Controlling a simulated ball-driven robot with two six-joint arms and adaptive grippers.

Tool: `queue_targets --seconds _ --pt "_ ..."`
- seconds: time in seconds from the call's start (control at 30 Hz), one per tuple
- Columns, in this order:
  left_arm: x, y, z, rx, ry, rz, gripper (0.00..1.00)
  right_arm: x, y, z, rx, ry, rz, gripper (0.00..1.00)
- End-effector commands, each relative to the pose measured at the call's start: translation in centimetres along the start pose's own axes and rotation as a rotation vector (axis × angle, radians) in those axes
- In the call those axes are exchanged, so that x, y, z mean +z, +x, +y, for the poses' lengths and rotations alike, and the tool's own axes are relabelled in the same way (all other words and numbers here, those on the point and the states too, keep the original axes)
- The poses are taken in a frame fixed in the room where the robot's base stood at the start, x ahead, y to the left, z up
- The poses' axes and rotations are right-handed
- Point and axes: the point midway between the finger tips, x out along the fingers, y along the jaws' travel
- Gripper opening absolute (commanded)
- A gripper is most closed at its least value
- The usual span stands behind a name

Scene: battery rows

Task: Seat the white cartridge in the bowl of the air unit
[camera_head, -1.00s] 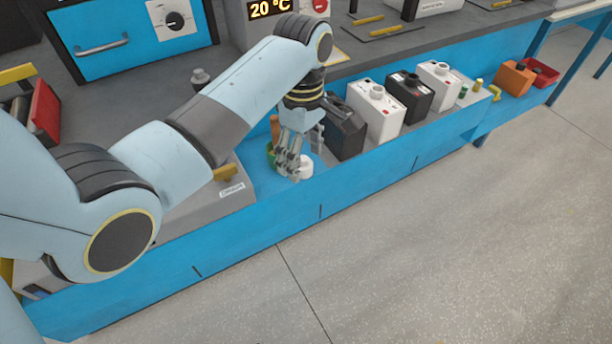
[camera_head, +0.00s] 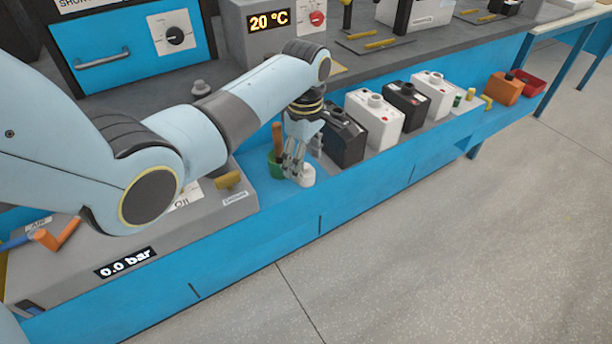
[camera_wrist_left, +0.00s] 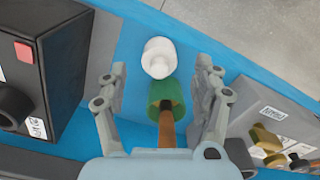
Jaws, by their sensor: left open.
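The white cartridge (camera_head: 306,177) stands on the blue shelf near its front edge, just beside my left gripper's fingertips. In the left wrist view the white cartridge (camera_wrist_left: 158,58) lies ahead of and between the spread fingers, with no visible contact. My left gripper (camera_head: 297,174) points down and is open and empty; its two fingers show in the left wrist view (camera_wrist_left: 161,72). A grey unit (camera_head: 75,262) with a "0.0 bar" display, apparently the air unit, sits at the left. My arm covers part of it, and I cannot make out its bowl. My right gripper is not in view.
A black battery (camera_head: 345,138) stands just right of the gripper, with white batteries (camera_head: 374,120) beyond. Free blue shelf is narrow.

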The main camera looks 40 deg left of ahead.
Motion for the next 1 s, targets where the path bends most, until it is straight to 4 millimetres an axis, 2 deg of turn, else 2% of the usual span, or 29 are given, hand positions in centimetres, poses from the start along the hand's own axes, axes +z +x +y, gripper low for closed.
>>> queue_targets --seconds 0.1,0.2,0.47,0.9,1.0 --pt "0.2 2.1 0.0 -0.002 0.000 -0.001 0.67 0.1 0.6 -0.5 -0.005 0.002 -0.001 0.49" --pt "0.2 2.9 0.0 -0.001 0.000 -0.001 0.67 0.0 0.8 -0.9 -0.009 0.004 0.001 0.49" --pt "0.2 3.0 0.1 0.001 0.001 0.000 0.65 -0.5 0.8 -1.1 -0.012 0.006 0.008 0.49" --pt "0.2 3.0 0.0 0.000 0.001 0.000 0.08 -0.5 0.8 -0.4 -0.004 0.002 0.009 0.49" --pt "0.1 3.0 0.0 0.000 0.001 0.000 0.07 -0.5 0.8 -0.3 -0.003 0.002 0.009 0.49"
